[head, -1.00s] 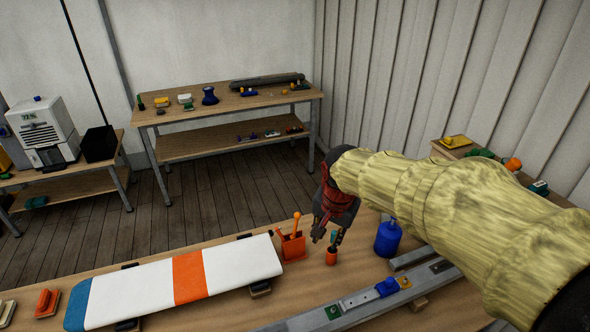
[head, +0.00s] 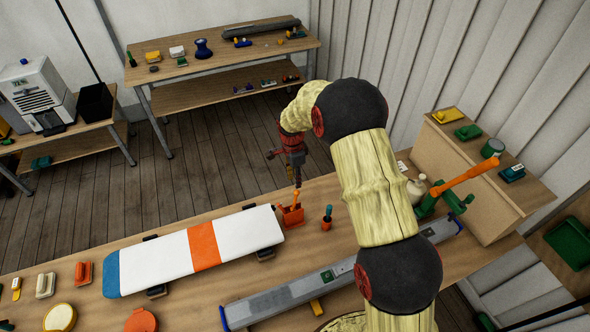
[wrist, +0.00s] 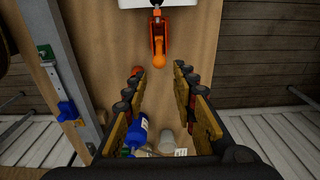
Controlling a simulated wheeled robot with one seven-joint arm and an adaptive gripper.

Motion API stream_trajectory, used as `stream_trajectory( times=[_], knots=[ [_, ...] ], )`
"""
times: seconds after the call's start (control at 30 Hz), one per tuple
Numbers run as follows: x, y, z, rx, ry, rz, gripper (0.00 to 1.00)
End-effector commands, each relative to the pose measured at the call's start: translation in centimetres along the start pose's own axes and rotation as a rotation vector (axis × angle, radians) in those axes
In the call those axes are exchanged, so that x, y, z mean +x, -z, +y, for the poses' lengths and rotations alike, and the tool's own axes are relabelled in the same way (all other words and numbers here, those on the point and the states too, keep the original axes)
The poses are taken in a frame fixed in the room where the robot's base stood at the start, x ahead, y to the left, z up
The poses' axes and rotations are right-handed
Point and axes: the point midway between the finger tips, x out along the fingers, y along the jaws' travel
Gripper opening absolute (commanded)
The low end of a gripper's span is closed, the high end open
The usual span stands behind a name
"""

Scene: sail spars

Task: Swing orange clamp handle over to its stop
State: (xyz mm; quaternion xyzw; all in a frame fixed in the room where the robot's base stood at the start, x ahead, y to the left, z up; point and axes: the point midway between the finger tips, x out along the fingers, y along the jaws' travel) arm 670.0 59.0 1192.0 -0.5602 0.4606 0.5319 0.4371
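The orange clamp (head: 291,214) stands on the bench at the right end of the white, orange and blue panel (head: 170,262). Its handle (head: 296,197) points up and ends in a ball. In the wrist view the clamp (wrist: 158,35) is at the top centre, and the handle's ball (wrist: 158,62) points towards me. My gripper (head: 297,180) is just above and behind the handle, pointing down. In the wrist view my gripper (wrist: 158,76) is open and empty, with the ball in line with the gap between its fingertips. Contact cannot be told.
An orange cup with a tool (head: 327,222) stands right of the clamp. A grey spar (head: 300,290) lies along the front. A green vise with an orange bar (head: 465,180) is at the right. A blue bottle (wrist: 136,132) shows in the wrist view. Floor behind the bench is clear.

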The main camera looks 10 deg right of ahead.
Motion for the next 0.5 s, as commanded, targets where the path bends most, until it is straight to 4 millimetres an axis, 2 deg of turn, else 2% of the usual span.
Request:
stream_trajectory(
  times=[0.5],
  knots=[
    [6.3, 0.0, 0.1, -0.001, -0.003, 0.000, 0.27]
  ],
)
